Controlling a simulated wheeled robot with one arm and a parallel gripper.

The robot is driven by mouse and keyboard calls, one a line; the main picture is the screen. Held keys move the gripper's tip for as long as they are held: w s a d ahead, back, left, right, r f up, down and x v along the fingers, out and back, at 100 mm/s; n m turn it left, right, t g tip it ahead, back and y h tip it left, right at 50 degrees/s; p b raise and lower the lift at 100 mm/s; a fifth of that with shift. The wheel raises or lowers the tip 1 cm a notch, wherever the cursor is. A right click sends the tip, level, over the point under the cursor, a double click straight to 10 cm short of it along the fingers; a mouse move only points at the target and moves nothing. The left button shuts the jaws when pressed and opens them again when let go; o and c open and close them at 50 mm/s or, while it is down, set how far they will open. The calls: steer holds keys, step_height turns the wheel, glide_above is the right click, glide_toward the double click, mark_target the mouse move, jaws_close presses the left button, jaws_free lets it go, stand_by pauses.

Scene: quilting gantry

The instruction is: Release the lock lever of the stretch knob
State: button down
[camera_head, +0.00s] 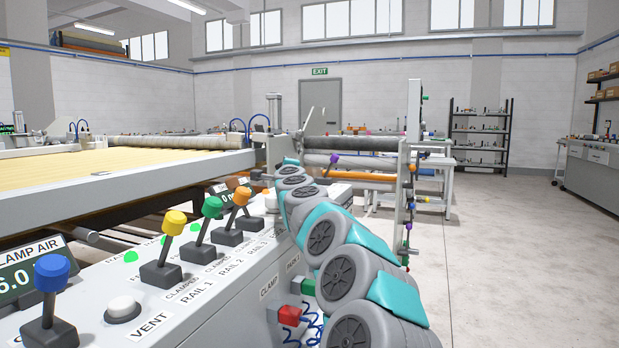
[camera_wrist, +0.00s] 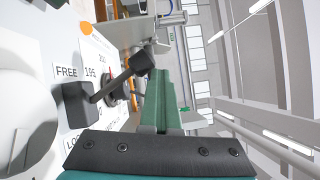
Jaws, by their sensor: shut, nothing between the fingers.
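The lock lever (camera_wrist: 122,78) is in the wrist view: a black rod with a black end knob on a black block, beside the labels FREE and "LO...". Its rod runs right and upward in the picture from the block, towards the FREE side; I cannot tell whether it is at a stop. The dark round stretch knob (camera_wrist: 115,90) is partly hidden behind the rod, near a scale reading 195 and 200. My gripper (camera_wrist: 160,75) is shut and empty, its green fingers close to the right of the lever's end knob; contact is unclear. In the head view, my arm ends at the panel's far end.
A large white rounded part (camera_wrist: 22,115) stands at the wrist view's left edge. In the head view, the console carries blue (camera_head: 51,273), yellow (camera_head: 174,222), green and orange levers and a white VENT button (camera_head: 122,309). Open floor (camera_head: 510,270) lies right.

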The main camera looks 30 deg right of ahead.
steer(key=s+a+r, duration=0.2)
steer(key=s+r, duration=0.2)
steer(key=s, duration=0.8)
steer(key=shift+s, duration=0.15)
stand_by(0.4)
